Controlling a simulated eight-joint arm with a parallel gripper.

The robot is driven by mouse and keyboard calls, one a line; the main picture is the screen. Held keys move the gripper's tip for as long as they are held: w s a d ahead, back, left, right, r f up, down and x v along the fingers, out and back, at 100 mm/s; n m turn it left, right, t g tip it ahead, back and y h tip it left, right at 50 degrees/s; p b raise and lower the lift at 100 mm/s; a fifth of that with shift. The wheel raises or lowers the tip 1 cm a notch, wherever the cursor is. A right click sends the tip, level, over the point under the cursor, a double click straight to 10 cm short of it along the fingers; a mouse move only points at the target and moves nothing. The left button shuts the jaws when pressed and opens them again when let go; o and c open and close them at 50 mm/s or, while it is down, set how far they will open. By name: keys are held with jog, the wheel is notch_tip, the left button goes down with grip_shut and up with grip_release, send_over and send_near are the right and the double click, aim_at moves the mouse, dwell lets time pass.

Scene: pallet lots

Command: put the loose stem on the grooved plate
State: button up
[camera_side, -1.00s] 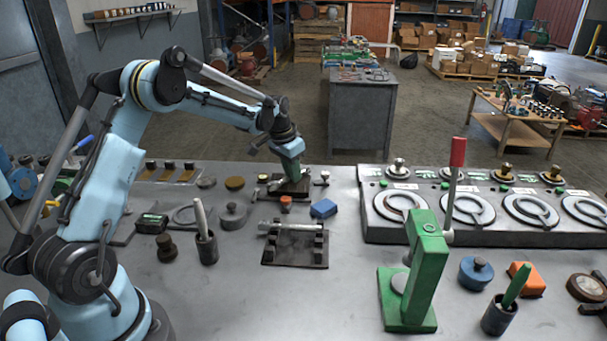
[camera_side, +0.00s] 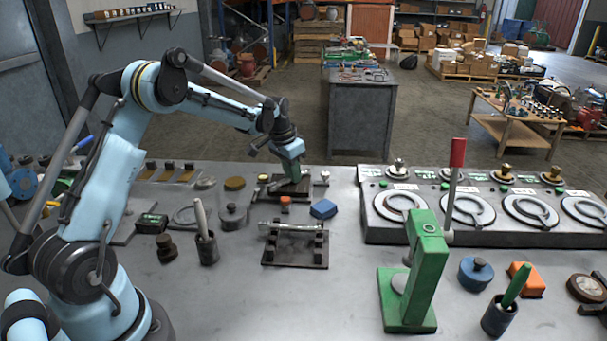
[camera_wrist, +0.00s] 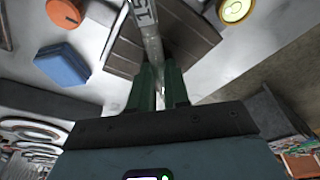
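A grey stem (camera_wrist: 150,40) with a printed mark passes between my green fingertips in the wrist view. A dark striped plate (camera_wrist: 187,30) lies below it, and I take this as the grooved plate. In the side view this plate (camera_side: 272,193) lies flat at mid bench. My gripper (camera_side: 294,178) points down at its right part. In the wrist view the two fingers of my gripper (camera_wrist: 160,78) sit about a stem's width apart, close against both sides of it. I cannot tell whether the stem touches the plate.
A dark rack (camera_side: 295,256) carrying a silver rod (camera_side: 288,228) stands nearer the side camera. A blue block (camera_side: 323,208) and an orange-topped piece (camera_side: 285,200) sit close to the plate. A green press (camera_side: 425,270) and a dial panel (camera_side: 375,232) stand to the right.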

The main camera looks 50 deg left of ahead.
aim_at(285, 179)
jog(key=v, duration=1.1)
jog(key=shift+r, duration=0.2)
jog(key=s+d+r+t, duration=0.2)
jog(key=s+d+r, duration=0.3)
jog(key=s+d, duration=0.45)
jog(key=s+d+f+t, duration=0.1)
jog(key=s+d, duration=0.2)
jog(key=s+d+f, duration=0.2)
jog(key=s+d, duration=0.1)
jog(key=s+d+f+t, duration=0.1)
jog(key=s+d+f, duration=0.1)
jog(key=s+d, duration=0.1)
jog(key=shift+d+f+t, duration=0.2)
jog(key=shift+d+t, duration=0.1)
jog(key=shift+d, duration=0.2)
